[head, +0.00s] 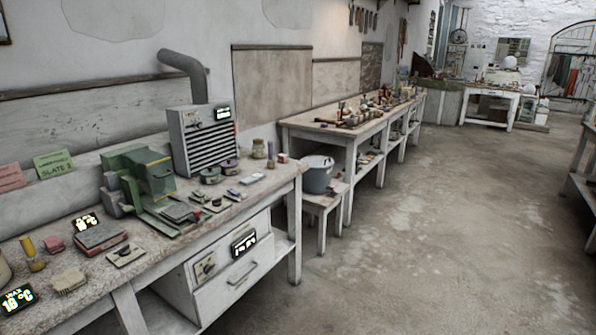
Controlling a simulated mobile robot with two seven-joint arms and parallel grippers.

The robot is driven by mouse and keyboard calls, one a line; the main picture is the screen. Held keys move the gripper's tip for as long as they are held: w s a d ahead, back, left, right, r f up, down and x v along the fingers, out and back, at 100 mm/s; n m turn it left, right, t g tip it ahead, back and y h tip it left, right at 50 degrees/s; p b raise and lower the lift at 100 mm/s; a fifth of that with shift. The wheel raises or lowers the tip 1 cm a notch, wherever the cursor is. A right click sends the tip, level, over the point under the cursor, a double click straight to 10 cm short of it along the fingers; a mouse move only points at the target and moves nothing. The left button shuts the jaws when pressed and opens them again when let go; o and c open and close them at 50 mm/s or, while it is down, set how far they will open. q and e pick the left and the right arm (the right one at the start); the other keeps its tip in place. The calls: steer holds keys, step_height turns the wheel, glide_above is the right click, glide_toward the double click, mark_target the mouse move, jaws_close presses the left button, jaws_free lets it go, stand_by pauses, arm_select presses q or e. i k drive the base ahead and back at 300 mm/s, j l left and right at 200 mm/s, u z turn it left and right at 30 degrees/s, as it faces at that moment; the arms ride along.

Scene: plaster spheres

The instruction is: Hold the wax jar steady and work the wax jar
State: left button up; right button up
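No thing in the head view is clearly marked as the wax jar. A small glass-like jar (259,148) with a pale lid stands upright at the back right of the near bench. A pale rounded vessel (3,271) is cut off by the left edge, behind a small display reading WAX and 16 °C (18,299). Round lidded tins (210,175) sit in front of the grey slatted cabinet. I cannot tell which of these is the wax jar. Neither of my grippers is in view.
The near bench (268,183) is crowded; a green machine (145,180) and a slatted cabinet (202,140) stand on it. A grey bucket (317,177) sits on a low stool beside it. A second cluttered bench (300,124) lies beyond. The floor (420,230) at right is open.

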mark_target(258, 150)
steer(key=i+l+z, duration=0.15)
steer(key=i+z, duration=0.15)
steer(key=i, duration=0.25)
steer(key=i+z, duration=0.25)
steer(key=i, duration=0.35)
steer(key=i+l+u, duration=0.1)
steer(key=i+u, duration=0.15)
steer(key=i, duration=0.3)
steer(key=i+l+u, duration=0.25)
steer(key=i, duration=0.3)
steer(key=i+l+u, duration=0.1)
steer(key=u, duration=0.25)
steer(key=i+l+u, duration=0.3)
steer(key=i+u, duration=0.15)
steer(key=u, duration=0.2)
